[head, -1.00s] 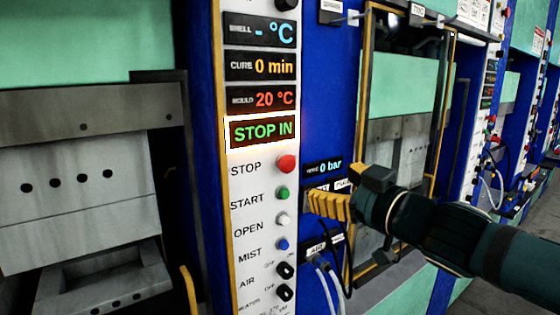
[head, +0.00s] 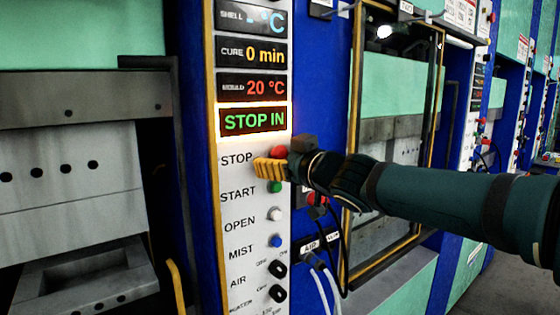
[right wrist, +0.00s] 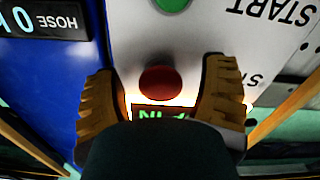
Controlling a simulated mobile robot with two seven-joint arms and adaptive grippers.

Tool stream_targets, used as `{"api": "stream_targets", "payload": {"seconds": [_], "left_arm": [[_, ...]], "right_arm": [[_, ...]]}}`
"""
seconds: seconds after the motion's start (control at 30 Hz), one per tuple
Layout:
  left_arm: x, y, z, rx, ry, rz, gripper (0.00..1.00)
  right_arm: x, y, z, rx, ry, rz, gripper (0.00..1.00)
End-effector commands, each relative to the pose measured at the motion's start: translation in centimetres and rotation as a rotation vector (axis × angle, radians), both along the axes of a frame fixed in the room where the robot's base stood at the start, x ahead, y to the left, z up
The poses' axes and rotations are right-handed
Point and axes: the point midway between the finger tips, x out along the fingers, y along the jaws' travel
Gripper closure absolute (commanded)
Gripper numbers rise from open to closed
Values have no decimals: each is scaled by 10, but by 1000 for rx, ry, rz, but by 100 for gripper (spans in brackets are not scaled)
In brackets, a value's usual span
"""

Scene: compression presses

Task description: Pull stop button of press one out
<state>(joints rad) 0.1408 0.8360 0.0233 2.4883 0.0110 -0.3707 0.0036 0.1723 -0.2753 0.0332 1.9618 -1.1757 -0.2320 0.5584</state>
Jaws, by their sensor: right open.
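The red stop button (head: 279,152) sits on the white control panel of the press, beside the label STOP. The lit display (head: 253,120) above it reads STOP IN. My right gripper (head: 268,168) is at the panel, its yellow fingers just in front of and below the button, partly covering its lower edge. In the right wrist view the red button (right wrist: 160,83) lies between the two open yellow fingers (right wrist: 160,105), and neither finger appears to touch it. My left gripper is not in view.
Below are the green start button (head: 275,187), white open button (head: 275,214), blue mist button (head: 276,241) and black knobs (head: 278,268). Hoses (head: 328,280) hang right of the panel. A yellow-framed glass door (head: 352,120) stands behind my right arm.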

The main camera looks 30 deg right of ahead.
Motion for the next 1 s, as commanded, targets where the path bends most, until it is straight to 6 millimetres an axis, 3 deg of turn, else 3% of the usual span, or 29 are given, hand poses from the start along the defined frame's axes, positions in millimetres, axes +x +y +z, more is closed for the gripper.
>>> {"api": "stream_targets", "payload": {"seconds": [0.23,0.27,0.4,0.47,1.0], "left_arm": [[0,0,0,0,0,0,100],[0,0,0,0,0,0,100],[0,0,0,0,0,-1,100],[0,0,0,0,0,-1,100],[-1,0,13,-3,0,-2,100]], "right_arm": [[1,0,0,0,0,0,28],[1,0,0,0,0,0,34],[0,0,0,0,0,0,83],[0,0,0,0,0,0,100],[-17,-1,0,0,1,1,100]]}}
